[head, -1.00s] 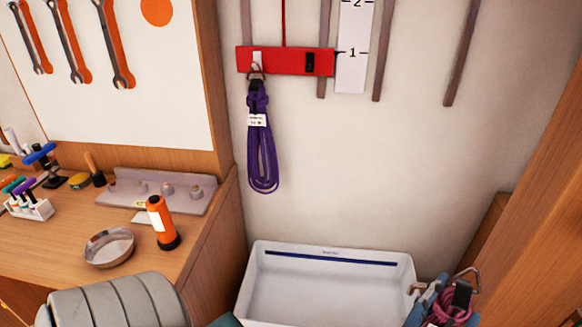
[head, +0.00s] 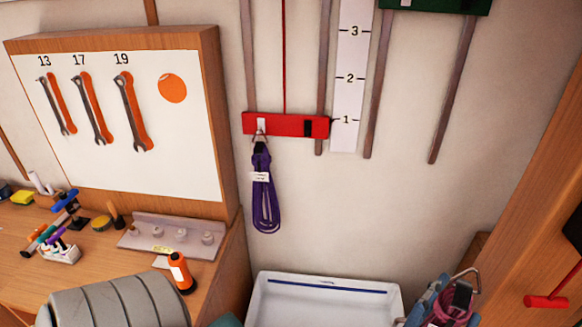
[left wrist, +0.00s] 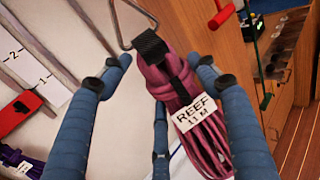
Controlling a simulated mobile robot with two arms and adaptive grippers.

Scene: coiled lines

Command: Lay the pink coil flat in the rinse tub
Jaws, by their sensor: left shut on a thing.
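The pink coil (head: 450,317) is at the bottom right of the head view, with a black strap and a metal clip at its top. In the left wrist view the coil (left wrist: 180,85) carries a white label reading "REEF 11 M". My left gripper (head: 456,292), with blue fingers, is shut on the coil; its fingers also show around it in the left wrist view (left wrist: 160,75). The white rinse tub (head: 325,309) stands at the bottom centre, left of the gripper. Its front is cut off. My right gripper is not in view.
A purple coil (head: 265,200) hangs from a red wall bracket (head: 285,125) above the tub. A wooden bench (head: 90,265) at left holds an orange bottle (head: 181,272) and small tools. A wooden upright with a red handle (head: 548,301) stands at right.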

